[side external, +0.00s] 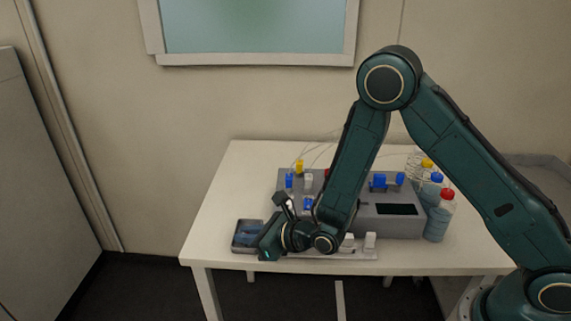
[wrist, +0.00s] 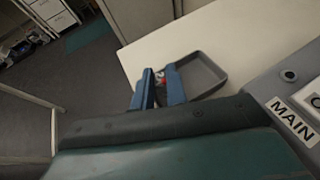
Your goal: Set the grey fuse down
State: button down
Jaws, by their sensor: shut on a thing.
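My gripper (wrist: 160,86) shows in the wrist view as two blue fingers with a narrow gap, closed on a small light-grey piece (wrist: 160,74), which I take for the grey fuse. It is mostly hidden by the fingers. A small red thing (wrist: 165,82) shows beside it; I cannot tell whether it is held or lies behind. The fingers are over the near-left side of a dark grey tray (wrist: 209,75). In the side view the tray (side external: 237,249) sits at the table's front left corner, with my gripper (side external: 247,238) over it and the fuse not distinguishable.
A grey device (side external: 400,222) with a dark screen, blue and yellow parts stands right of the tray; its MAIN label (wrist: 292,121) shows in the wrist view. Capped bottles (side external: 438,217) stand at its right. White table (side external: 215,215) is clear left of and behind the tray.

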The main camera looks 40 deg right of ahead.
jog(key=c, duration=1.4)
grip_release()
jog(key=shift+r, duration=0.1)
jog(key=shift+s, duration=0.15)
jog(key=shift+v, duration=3.6)
jog(key=shift+r, duration=0.15)
